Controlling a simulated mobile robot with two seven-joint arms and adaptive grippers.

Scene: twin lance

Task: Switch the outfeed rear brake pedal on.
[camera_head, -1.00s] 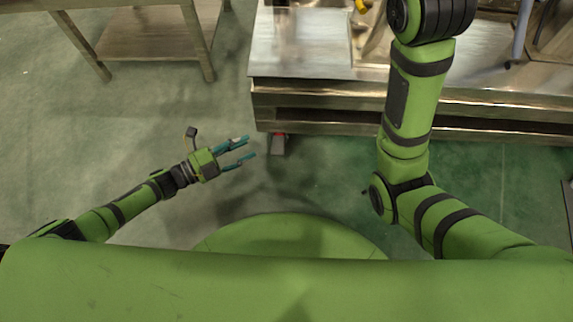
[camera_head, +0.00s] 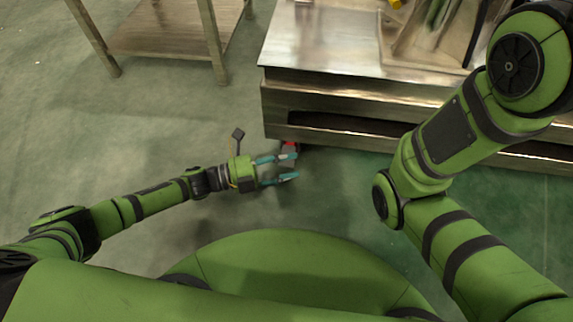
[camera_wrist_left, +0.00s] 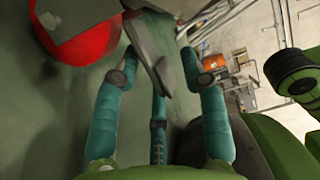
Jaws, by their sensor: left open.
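The brake pedal, a small red and grey thing (camera_head: 290,146), sits on the floor at the front left corner of the steel platform. My left gripper (camera_head: 296,166) is open, its teal fingers at the pedal and partly hiding it. In the left wrist view the pedal's red rounded part (camera_wrist_left: 85,35) is large at the upper left. A grey plate (camera_wrist_left: 150,55) lies between the fingertips of my left gripper (camera_wrist_left: 160,68); I cannot tell whether they touch it. My right arm reaches up at the right, but its gripper is outside both views.
The steel platform (camera_head: 330,50) has a low front edge close behind the pedal. A steel table (camera_head: 160,35) with legs stands at the upper left. The green floor (camera_head: 120,125) between the table and my left arm is clear.

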